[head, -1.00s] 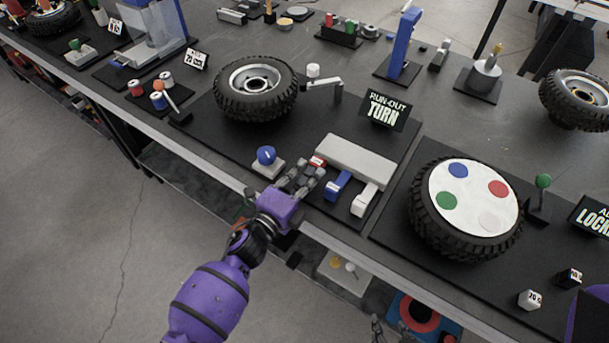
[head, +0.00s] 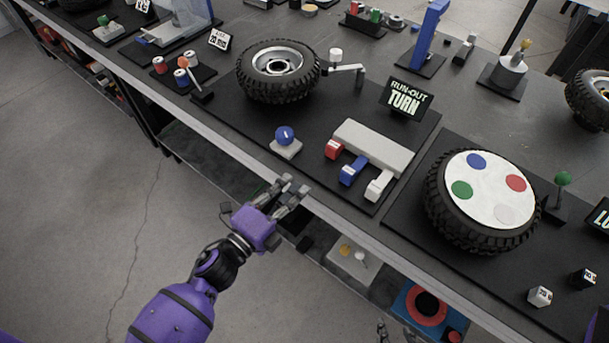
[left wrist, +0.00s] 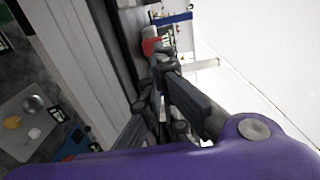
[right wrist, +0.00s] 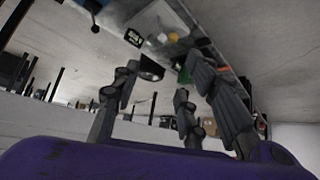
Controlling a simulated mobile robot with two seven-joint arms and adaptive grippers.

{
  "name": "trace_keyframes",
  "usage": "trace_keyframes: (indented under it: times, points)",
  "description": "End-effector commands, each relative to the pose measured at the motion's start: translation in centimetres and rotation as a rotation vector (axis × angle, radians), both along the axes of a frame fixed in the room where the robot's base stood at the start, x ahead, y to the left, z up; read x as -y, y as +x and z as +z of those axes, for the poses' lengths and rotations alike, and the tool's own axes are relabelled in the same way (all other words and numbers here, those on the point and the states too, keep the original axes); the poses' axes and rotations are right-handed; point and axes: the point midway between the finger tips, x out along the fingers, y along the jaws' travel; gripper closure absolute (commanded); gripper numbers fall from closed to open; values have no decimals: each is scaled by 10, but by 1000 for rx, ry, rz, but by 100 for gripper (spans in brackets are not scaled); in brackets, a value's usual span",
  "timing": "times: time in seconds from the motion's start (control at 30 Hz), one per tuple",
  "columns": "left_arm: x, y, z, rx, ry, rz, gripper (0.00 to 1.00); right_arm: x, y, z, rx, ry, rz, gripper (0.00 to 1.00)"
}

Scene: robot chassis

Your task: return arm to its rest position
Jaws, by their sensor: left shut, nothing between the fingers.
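My left gripper (head: 291,190) hangs at the table's front edge in the head view, shut and empty. It is apart from the blue knob (head: 284,135) and from the red lever (head: 334,149), blue lever (head: 352,171) and white lever (head: 379,184) on the grey block. In the left wrist view its dark fingers (left wrist: 158,75) are close together, with the red lever end (left wrist: 151,46) beyond them. My right gripper (right wrist: 160,78) shows spread, empty fingers in the right wrist view. Only grey finger parts (head: 395,333) show low in the head view.
The long table (head: 320,208) holds a wheel (head: 252,75), a wheel with coloured dots (head: 450,220) and a "RUN-OUT TURN" sign (head: 407,97). Below the edge are a grey plate (head: 345,263) and a blue-red item (head: 402,307). Bare floor (head: 80,230) lies at left.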

Motion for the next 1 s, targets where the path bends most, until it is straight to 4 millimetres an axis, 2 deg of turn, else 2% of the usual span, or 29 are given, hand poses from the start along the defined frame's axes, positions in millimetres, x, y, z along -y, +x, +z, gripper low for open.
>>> trace_keyframes:
  times: [0.1,0.27,0.77,0.87,1.0]
  points:
    - [-5,-8,0,-1,-1,0,100,-1,8,4,17,1,3,60]
    - [-6,-9,1,1,-1,-1,100,-1,8,3,16,1,3,60]
    - [-6,-9,0,-5,-7,0,100,1,-7,-4,-13,1,-6,60]
    - [-11,-5,-4,-60,-52,28,100,1,-7,-4,-15,0,-7,60]
    - [-36,7,-11,-261,-269,168,100,0,-6,-3,-16,3,-7,60]
